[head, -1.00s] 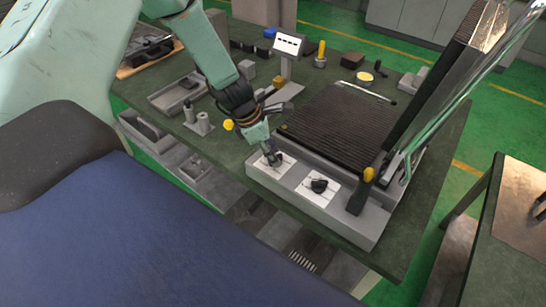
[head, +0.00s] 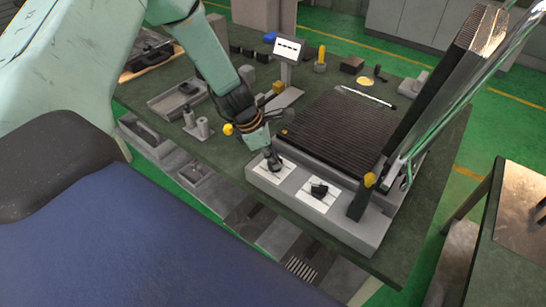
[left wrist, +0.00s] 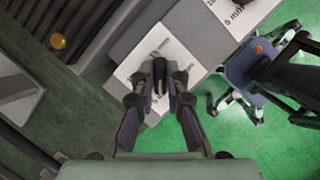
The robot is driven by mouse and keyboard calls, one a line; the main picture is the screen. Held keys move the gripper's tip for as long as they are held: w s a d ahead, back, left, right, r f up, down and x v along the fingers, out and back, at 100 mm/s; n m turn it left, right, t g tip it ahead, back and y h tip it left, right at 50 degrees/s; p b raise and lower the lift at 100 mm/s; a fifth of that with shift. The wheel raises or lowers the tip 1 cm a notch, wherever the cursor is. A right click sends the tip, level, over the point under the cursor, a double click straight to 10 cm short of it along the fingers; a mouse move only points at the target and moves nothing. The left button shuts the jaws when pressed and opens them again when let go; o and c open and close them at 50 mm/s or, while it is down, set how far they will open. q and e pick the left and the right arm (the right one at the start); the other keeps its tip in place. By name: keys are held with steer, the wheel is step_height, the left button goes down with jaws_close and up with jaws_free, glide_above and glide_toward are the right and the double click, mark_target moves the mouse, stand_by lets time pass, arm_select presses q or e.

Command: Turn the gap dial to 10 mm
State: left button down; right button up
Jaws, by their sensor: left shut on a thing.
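My left gripper (head: 268,153) is shut on the black knob of a dial on the near-left white plate (head: 262,175) of the grey heating machine. In the left wrist view its two fingers (left wrist: 160,82) close around the dark knob (left wrist: 160,72) from both sides. They partly cover the plate, where a "15 mm" mark (left wrist: 163,48) shows. The knob's exact setting cannot be told. A second black knob (head: 319,189) sits on another white plate to the right, with a "5 mm" mark (left wrist: 235,14) in the left wrist view. My right gripper is not in view.
Behind the dials lies a dark ribbed plate (head: 335,128). A raised ribbed lid (head: 450,75) and a metal bar stand at the right. A small display (head: 289,49), a tray (head: 178,95) and metal posts (head: 202,126) are on the green table near my left arm.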

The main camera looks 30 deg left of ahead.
arm_select(q)
steer(key=shift+m, duration=0.3)
steer(key=m+g+p, duration=0.1)
steer(key=m, duration=0.1)
steer(key=shift+a+m+h, duration=0.1)
steer(key=shift+m+h, duration=0.2)
steer(key=shift+w+m+g, duration=0.15)
steer(key=shift+m+g, duration=0.15)
steer(key=shift+m, duration=0.6)
steer(key=shift+f+m+g, duration=0.1)
steer(key=shift+m+g, duration=0.3)
steer(key=shift+m, duration=0.6)
steer(key=m+g, duration=0.1)
steer(key=m, duration=0.1)
steer(key=shift+w+m+b, duration=0.1)
steer(key=shift+m+b, duration=0.2)
steer(key=m+g+b, duration=0.1)
steer(key=m, duration=0.2)
steer(key=shift+w+m, duration=0.1)
steer(key=shift+m, duration=0.2)
steer(key=shift+w+m+g+y+b, duration=0.1)
steer(key=shift+m+g+y+b, duration=0.25)
steer(key=shift+m, duration=0.8)
steer(key=shift+m+g+y+b, duration=0.15)
steer(key=shift+m+g+b, duration=0.35)
steer(key=shift+m, duration=0.65)
steer(key=c, duration=1.4)
jaws_free()
